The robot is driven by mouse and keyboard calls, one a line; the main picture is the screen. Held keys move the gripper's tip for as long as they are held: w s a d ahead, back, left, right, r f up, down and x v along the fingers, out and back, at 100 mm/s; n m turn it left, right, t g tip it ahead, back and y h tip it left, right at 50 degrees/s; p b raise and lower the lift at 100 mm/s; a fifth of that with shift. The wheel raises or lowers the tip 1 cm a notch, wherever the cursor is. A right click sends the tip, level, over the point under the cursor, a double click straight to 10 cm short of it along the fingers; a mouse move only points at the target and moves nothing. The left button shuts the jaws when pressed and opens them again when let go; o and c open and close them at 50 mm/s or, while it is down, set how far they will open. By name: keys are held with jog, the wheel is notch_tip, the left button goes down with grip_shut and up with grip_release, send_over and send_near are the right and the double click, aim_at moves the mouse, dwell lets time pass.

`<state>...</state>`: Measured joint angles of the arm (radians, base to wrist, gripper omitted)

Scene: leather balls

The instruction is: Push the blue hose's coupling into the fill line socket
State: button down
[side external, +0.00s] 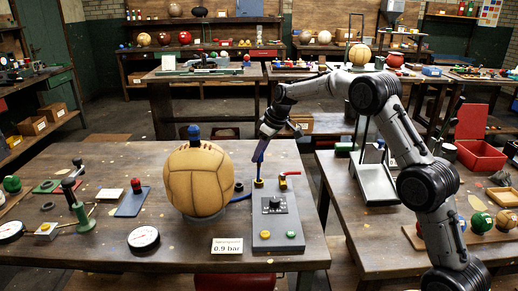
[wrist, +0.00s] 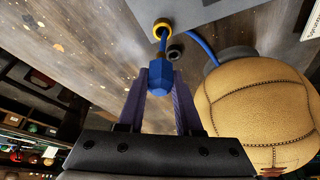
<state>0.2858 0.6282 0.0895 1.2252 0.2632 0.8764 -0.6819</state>
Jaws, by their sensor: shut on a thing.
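The blue coupling (wrist: 155,78) is between the fingers of my gripper (wrist: 161,95) in the wrist view. In the side view my gripper (side external: 264,138) is above the grey control panel (side external: 275,222), with the blue hose (side external: 260,160) below its fingers. The hose runs down to a yellow collar (side external: 258,183) at the panel's back left; the collar also shows in the wrist view (wrist: 162,24). A blue line (wrist: 203,46) runs from near there toward the tan leather ball (wrist: 262,98). A dark round fitting (wrist: 175,52) lies near the coupling in the picture. I cannot tell which part is the fill line socket.
A gauge (side external: 144,238) and a "0,9 bar" card (side external: 227,246) lie in front.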

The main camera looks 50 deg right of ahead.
aim_at(260, 162)
jog(key=shift+f, duration=2.1)
jog(key=shift+f, duration=1.5)
jog(key=c, duration=0.5)
grip_release()
